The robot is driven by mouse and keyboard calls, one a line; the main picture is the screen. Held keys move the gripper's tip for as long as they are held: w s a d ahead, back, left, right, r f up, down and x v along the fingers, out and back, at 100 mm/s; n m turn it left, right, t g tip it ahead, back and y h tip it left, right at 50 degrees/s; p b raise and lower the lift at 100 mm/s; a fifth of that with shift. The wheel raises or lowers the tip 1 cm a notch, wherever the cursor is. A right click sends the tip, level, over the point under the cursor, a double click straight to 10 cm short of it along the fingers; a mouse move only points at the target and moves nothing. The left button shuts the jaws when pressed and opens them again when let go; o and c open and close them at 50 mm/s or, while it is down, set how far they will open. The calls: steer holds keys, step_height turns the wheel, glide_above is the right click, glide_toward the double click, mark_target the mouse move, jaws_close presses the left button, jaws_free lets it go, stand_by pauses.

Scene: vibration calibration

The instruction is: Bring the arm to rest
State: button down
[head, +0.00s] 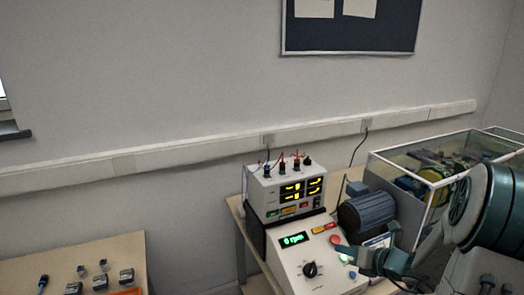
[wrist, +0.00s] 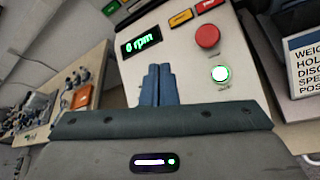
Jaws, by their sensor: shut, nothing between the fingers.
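My gripper (head: 347,254) is at the right in the head view, with my arm coming in from the right edge. In the wrist view the two blue fingers of my gripper (wrist: 158,85) are together, shut and empty. They point over the sloped face of a pale control box (head: 300,262). Its green display (wrist: 142,42) reads "0 rpm". A red button (wrist: 207,36) and a lit green button (wrist: 219,73) lie right of the fingers. In the wrist view the fingers hide part of the panel; I cannot tell if they touch it.
A power supply (head: 286,190) with lit readouts and plugged leads stands behind the control box. A dark motor (head: 367,212) and a clear-walled enclosure (head: 440,165) stand to the right. A left table (head: 125,246) holds small blocks and an orange item. A printed sign (wrist: 307,62) stands right.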

steer(key=s+a+r+n+g, duration=0.4)
steer(key=s+a+n+g, duration=0.4)
steer(key=s+a+n, duration=0.65)
steer(key=s+d+r+n+h, duration=0.1)
steer(key=s+n+h, duration=0.2)
steer(key=n, duration=0.7)
steer(key=s+d+r+n+h, duration=0.1)
steer(key=s+n+h, duration=0.3)
steer(key=n, duration=0.7)
steer(key=shift+s+d+r, duration=0.35)
steer(key=shift+s+r, duration=0.35)
steer(key=shift+r, duration=0.05)
